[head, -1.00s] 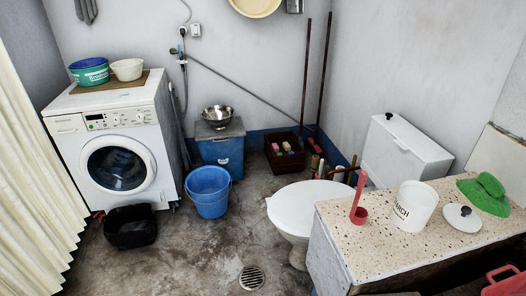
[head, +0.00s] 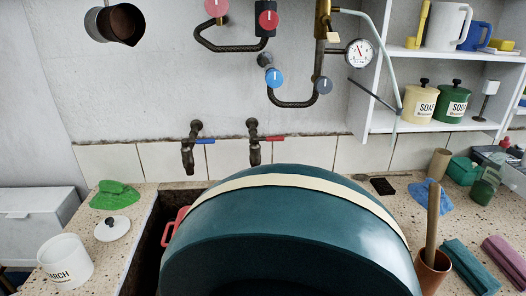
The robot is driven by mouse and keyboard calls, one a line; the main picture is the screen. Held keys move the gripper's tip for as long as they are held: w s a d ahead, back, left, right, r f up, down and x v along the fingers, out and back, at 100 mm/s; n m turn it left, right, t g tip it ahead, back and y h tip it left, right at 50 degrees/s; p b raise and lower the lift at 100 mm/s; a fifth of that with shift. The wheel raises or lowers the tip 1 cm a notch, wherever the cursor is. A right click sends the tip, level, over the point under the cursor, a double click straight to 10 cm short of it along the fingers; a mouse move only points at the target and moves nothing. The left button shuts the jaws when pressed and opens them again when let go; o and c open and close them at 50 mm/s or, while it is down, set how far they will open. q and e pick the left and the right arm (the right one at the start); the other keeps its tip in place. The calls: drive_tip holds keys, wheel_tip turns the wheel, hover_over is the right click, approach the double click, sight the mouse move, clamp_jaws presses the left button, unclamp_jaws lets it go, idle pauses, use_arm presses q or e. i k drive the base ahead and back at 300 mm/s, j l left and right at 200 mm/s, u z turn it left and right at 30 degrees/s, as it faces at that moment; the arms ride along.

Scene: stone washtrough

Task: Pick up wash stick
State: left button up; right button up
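A pale brown wooden stick (head: 433,218), which looks like the wash stick, stands nearly upright in a reddish-brown pot (head: 431,277) on the speckled counter at the lower right of the head view. The stick's lower end is hidden inside the pot. Its upper part is free. Neither of my grippers is in view.
A large teal rounded shape with a cream band (head: 290,225) hides most of the stone trough (head: 143,245); I cannot tell what it is. Folded teal (head: 468,266) and purple (head: 506,262) cloths lie right of the pot. Taps (head: 254,148) and shelves (head: 440,130) stand behind.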

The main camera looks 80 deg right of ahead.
sight(435, 192)
drive_tip(key=z, duration=3.85)
drive_tip(key=j+u, duration=0.1)
